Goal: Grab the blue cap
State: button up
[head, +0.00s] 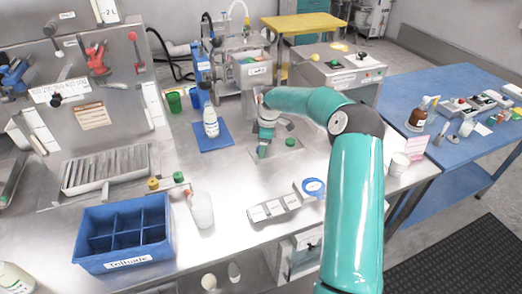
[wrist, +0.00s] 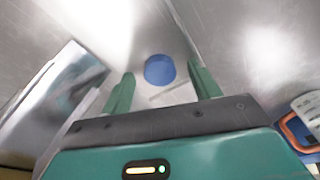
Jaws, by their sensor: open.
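The blue cap (wrist: 159,70) is a small round piece on a shiny metal surface in the wrist view. It shows beyond and between the fingertips of my gripper (wrist: 160,76), and neither finger seems to touch it. My gripper (head: 264,150) is open and empty, with its two green fingers spread. In the head view it points down over the middle of the steel bench (head: 245,185). I cannot make out the blue cap in the head view, where my gripper and arm likely hide it.
A green cap (head: 290,142) lies right of my gripper. A white bottle (head: 211,122) stands on a blue mat (head: 213,145) to the left. A grinder machine (head: 245,70) stands behind.

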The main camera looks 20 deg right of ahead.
jog(key=shift+f, duration=0.1)
jog(key=c, duration=1)
jog(key=shift+c, duration=0.2)
